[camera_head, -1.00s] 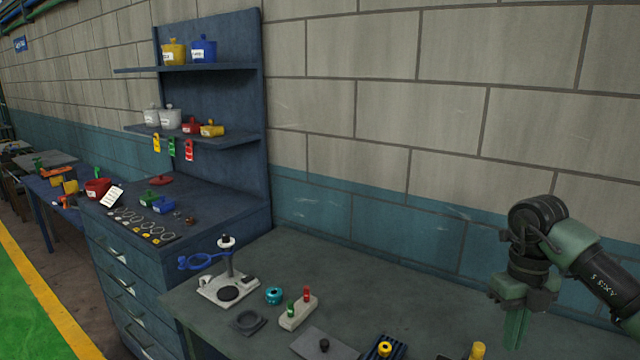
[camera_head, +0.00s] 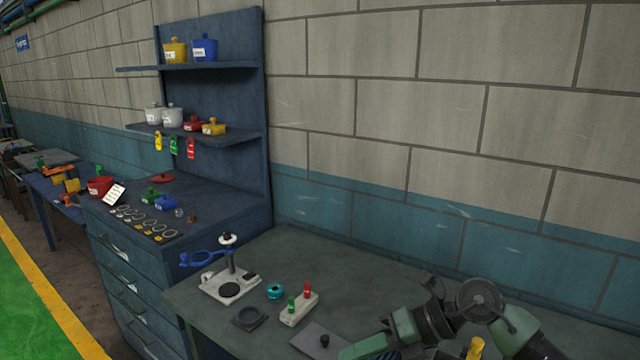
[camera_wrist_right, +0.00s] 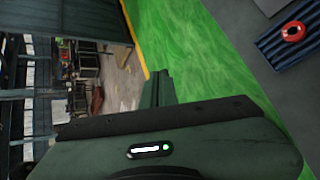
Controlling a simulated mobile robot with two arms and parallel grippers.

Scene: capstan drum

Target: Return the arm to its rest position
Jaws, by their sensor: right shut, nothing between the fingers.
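My right arm is low at the bottom right of the head view, over the front part of the grey-green bench (camera_head: 370,275). Its dark wrist joint bends so that the green right gripper (camera_head: 362,347) points left. In the right wrist view the gripper fingers (camera_wrist_right: 156,88) are together with nothing between them. They point out over the green floor. My left gripper is in neither view.
The bench holds a white stand with a blue ring (camera_head: 229,286), a teal ring (camera_head: 275,291), a block with green and red pegs (camera_head: 299,309) and a grey plate (camera_head: 316,340). A blue drawer cabinet (camera_head: 130,270) stands left. A ribbed blue block with a red ring (camera_wrist_right: 293,32) shows in the wrist view.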

